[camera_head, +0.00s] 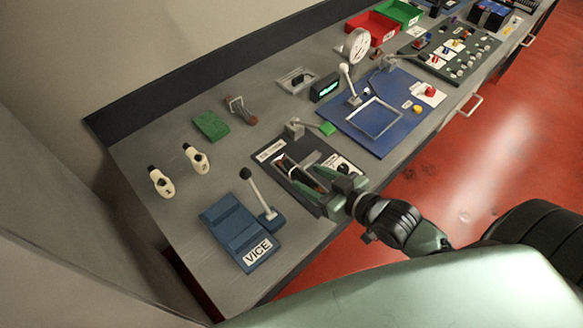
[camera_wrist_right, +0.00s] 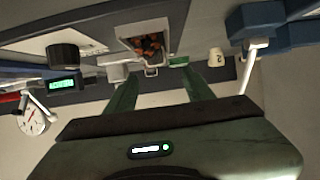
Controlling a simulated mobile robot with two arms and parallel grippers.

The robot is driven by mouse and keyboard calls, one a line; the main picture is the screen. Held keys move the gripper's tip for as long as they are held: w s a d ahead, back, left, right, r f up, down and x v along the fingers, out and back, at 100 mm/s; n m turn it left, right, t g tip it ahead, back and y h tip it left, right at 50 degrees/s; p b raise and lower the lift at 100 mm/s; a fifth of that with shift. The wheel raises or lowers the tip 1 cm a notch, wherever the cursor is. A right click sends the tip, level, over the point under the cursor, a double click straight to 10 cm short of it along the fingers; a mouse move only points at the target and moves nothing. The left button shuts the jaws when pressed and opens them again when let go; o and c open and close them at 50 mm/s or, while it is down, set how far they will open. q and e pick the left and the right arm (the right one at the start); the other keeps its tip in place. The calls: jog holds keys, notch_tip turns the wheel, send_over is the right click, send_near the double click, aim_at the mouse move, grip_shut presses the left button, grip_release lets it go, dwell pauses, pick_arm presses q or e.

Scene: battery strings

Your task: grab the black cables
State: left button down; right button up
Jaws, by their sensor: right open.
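The black cables are hard to tell apart. A small pale-rimmed tray (camera_wrist_right: 148,33) in the right wrist view holds a jumble of dark and orange pieces (camera_wrist_right: 150,46), which may include them. In the head view this tray lies in a dark panel (camera_head: 267,163) on the bench, partly hidden by my right gripper. My right gripper (camera_head: 305,176) is over the panel with its green fingers apart. In the right wrist view the open fingers (camera_wrist_right: 157,72) point toward the tray, with nothing visible between them. My left gripper is not in view.
A blue vice (camera_head: 232,222) with a lever stands left of the panel. Two cream numbered holders (camera_head: 161,182), a green block (camera_head: 211,125) and red bin (camera_head: 372,27) are farther back.

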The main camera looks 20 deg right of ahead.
aim_at(294, 168)
jog(key=shift+w+a+f, duration=0.1)
jog(key=shift+w, duration=0.3)
jog(key=shift+w+f+p, duration=0.3)
jog(key=shift+w+p, duration=0.1)
jog(key=shift+w, duration=0.15)
jog(key=p+x, duration=0.1)
jog(key=x, duration=0.3)
jog(key=shift+w+f, duration=0.2)
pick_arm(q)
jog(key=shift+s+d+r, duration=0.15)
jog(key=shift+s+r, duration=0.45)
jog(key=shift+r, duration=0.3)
pick_arm(e)
grip_shut()
